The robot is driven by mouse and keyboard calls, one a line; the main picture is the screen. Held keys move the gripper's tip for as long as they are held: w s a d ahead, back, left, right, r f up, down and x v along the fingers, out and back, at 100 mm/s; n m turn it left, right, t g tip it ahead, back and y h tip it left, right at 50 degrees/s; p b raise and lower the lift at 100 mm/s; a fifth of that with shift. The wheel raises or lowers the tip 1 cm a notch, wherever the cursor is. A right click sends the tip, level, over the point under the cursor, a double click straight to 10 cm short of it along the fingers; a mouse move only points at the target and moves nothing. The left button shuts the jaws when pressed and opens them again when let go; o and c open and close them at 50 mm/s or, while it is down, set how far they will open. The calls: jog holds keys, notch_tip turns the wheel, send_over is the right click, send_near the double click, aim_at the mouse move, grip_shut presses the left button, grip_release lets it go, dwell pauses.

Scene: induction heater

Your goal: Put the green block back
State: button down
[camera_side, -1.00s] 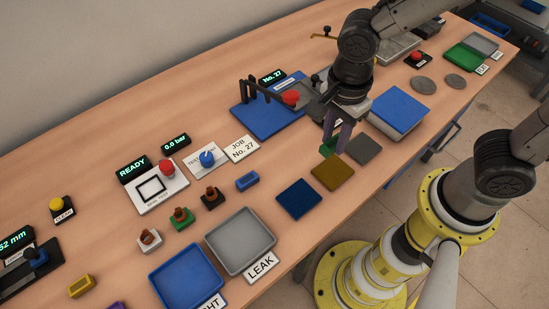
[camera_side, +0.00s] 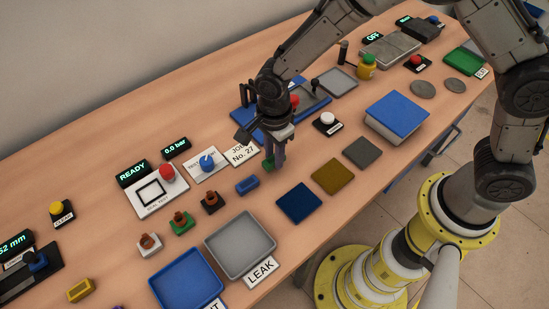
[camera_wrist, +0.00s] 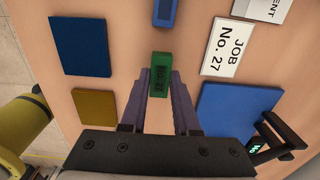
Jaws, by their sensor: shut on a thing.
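In the side view the green block (camera_side: 268,164) shows at the bottom of my gripper (camera_side: 274,160), partly hidden by the fingers. My gripper is shut on it and points down, between the JOB No. 27 card (camera_side: 241,152) and the dark blue mat (camera_side: 299,203). A blue block (camera_side: 247,185) lies to its left on the table. I cannot tell whether the green block touches the table.
Olive (camera_side: 333,176) and grey (camera_side: 362,152) mats lie to the right. A blue plate with a dark rack (camera_side: 250,112) stands behind. A grey LEAK tray (camera_side: 240,245) and a blue tray (camera_side: 187,280) are at the front. Several valve-like parts (camera_side: 181,222) stand at left.

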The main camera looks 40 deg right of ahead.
jog(key=shift+f, duration=1)
jog(key=shift+f, duration=0.15)
jog(key=c, duration=0.7)
grip_release()
jog(key=shift+o, duration=0.2)
